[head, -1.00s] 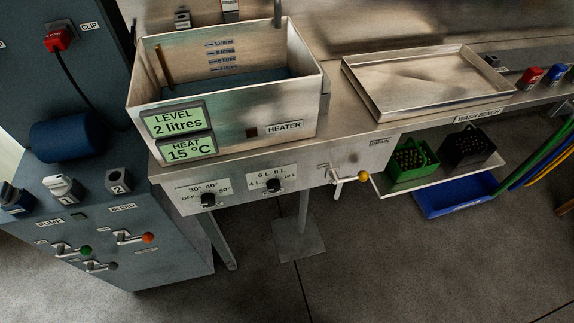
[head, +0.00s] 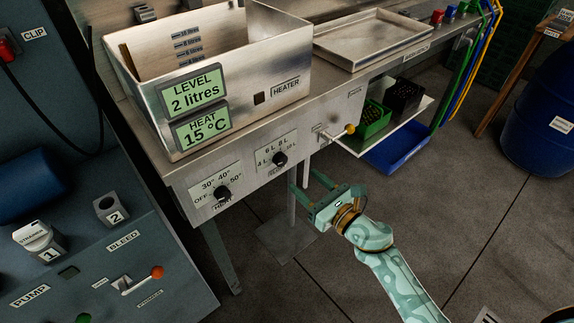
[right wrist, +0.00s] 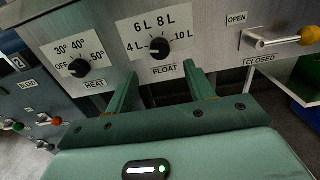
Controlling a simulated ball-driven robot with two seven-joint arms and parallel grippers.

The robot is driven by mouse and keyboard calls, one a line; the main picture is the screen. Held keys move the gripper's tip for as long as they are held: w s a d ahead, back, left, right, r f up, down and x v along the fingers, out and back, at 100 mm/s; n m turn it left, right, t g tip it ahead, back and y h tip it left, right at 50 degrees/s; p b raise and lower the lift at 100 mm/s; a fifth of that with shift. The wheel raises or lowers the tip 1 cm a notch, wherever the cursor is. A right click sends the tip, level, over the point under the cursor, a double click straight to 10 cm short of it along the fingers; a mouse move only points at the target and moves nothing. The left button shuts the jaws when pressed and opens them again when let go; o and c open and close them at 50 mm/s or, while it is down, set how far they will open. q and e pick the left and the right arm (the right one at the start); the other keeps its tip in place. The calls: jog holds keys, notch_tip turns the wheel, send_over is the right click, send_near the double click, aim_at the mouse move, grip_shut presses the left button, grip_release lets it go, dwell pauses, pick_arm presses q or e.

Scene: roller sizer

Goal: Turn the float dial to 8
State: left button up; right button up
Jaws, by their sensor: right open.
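The float dial (head: 280,159) is a small black knob on the steel front panel, between the heat dial and the yellow-tipped lever. In the right wrist view the float dial (right wrist: 159,47) has 4 L, 6 L, 8 L and 10 L around it; I cannot tell clearly where it points. My right gripper (head: 307,182) is open and empty, in front of and below the float dial. In the right wrist view its two fingers (right wrist: 160,74) stand apart, either side of the dial's line, without touching it. My left gripper is not in view.
The heat dial (head: 222,194) is left of the float dial. The drain lever (head: 349,130) with a yellow knob sticks out to the right. The tank display (head: 194,92) reads level 2 litres. A shelf with a green crate (head: 373,121) is right, above a blue tray (head: 398,156).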

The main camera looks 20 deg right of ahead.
aim_at(283, 162)
jog(key=x, duration=0.8)
jog(key=shift+w+a+f+b, duration=0.1)
jog(key=shift+b, duration=0.25)
jog(key=c, duration=1)
jog(key=shift+o, duration=0.2)
